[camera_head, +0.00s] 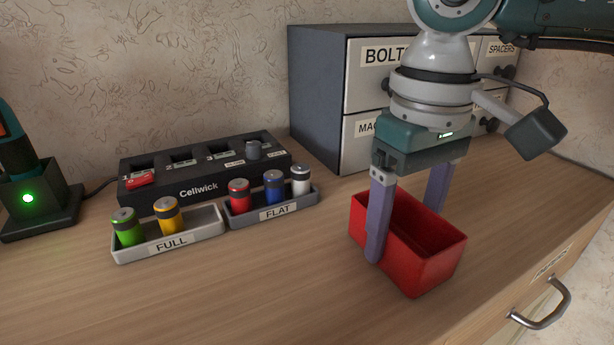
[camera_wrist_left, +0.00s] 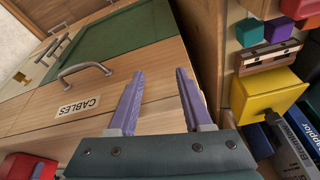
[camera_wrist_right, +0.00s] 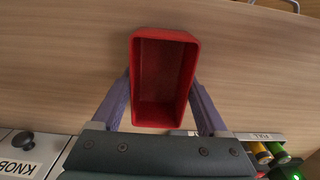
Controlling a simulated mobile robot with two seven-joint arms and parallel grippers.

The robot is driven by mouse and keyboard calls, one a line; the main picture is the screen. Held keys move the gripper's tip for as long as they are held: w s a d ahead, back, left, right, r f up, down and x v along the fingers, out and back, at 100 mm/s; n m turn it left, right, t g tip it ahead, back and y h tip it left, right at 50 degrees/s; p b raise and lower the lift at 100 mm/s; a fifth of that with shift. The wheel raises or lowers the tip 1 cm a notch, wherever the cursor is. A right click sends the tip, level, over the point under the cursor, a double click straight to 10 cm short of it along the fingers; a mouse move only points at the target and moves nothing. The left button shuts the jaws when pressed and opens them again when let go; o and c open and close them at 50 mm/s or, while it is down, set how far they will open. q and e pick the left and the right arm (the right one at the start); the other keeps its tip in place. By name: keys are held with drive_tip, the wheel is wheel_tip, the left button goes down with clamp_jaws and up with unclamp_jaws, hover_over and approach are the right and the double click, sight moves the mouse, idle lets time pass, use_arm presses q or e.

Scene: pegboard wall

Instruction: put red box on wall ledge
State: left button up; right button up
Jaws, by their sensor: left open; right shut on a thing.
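The red box (camera_head: 438,262) is an open-topped bin, upright at the right part of the wooden desk in the head view. My right gripper (camera_head: 404,232) comes down from above and is shut on it, with one purple finger outside each of two opposite walls. I cannot tell whether its bottom touches the desk. In the right wrist view the box (camera_wrist_right: 165,80) sits between the fingers and looks empty. My left gripper (camera_wrist_left: 158,82) is open and empty in front of a wooden drawer front in the left wrist view. No wall ledge can be made out.
A grey drawer cabinet (camera_head: 318,95) stands behind the box. A black Cellwick charger (camera_head: 205,188), a FULL tray (camera_head: 195,238) and a FLAT tray (camera_head: 300,206) with batteries lie to the left. A drawer handle (camera_head: 545,312) juts out at front right. The front-left desk is clear.

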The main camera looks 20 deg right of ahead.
drive_tip(key=shift+f, duration=0.15)
drive_tip(key=o, duration=1.3)
